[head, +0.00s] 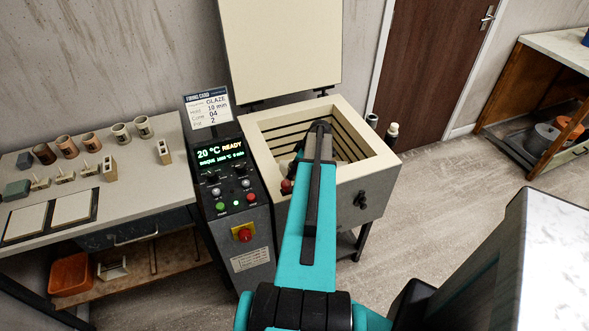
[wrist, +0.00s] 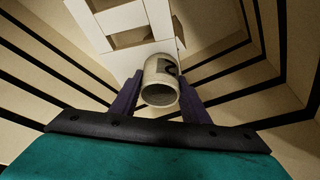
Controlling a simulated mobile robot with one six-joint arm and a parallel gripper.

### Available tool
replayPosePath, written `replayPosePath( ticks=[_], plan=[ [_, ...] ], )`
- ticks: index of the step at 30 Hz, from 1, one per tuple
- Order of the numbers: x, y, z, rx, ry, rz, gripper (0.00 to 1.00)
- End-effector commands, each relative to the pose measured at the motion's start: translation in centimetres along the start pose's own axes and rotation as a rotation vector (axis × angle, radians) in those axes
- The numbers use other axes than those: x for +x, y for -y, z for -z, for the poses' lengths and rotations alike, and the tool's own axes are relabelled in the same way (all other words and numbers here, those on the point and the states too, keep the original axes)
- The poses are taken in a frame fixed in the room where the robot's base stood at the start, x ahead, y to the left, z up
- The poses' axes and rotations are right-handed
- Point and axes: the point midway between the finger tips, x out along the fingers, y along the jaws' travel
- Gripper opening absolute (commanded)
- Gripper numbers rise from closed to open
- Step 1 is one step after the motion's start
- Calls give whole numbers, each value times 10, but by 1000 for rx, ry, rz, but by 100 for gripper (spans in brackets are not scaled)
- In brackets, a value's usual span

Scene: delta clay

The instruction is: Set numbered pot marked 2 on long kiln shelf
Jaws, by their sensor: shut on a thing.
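My gripper (wrist: 159,92) is inside the kiln, its purple fingers shut on a cream pot (wrist: 158,74) from both sides. The pot has a dark mark on its side that looks like a 2, partly turned away. Its dark open mouth faces the wrist camera. A white slab-like piece with rectangular openings, seemingly the kiln shelf (wrist: 118,18), lies beyond the pot in the wrist view. The pot overlaps its near end in the picture; I cannot tell whether they touch. In the head view my arm hides the gripper and the held pot.
The kiln (head: 384,163) is open on top, with its lid (head: 283,45) raised and grooved walls close around my gripper. A control box (head: 236,190) stands left of it, bearing a firing card (head: 209,108). Several pots stand on the left bench (head: 140,205).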

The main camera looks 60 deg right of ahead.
Motion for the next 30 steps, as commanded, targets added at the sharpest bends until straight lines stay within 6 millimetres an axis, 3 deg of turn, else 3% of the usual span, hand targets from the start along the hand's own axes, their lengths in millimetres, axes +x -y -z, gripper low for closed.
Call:
replayPosePath(
  ticks=[16,17,20,30],
  plan=[
    [9,0,-3,-1,-1,0,14],
    [9,0,-3,-1,0,0,43],
    [8,1,-2,-2,0,0,60],
    [8,1,-2,-2,0,0,60]
  ],
)
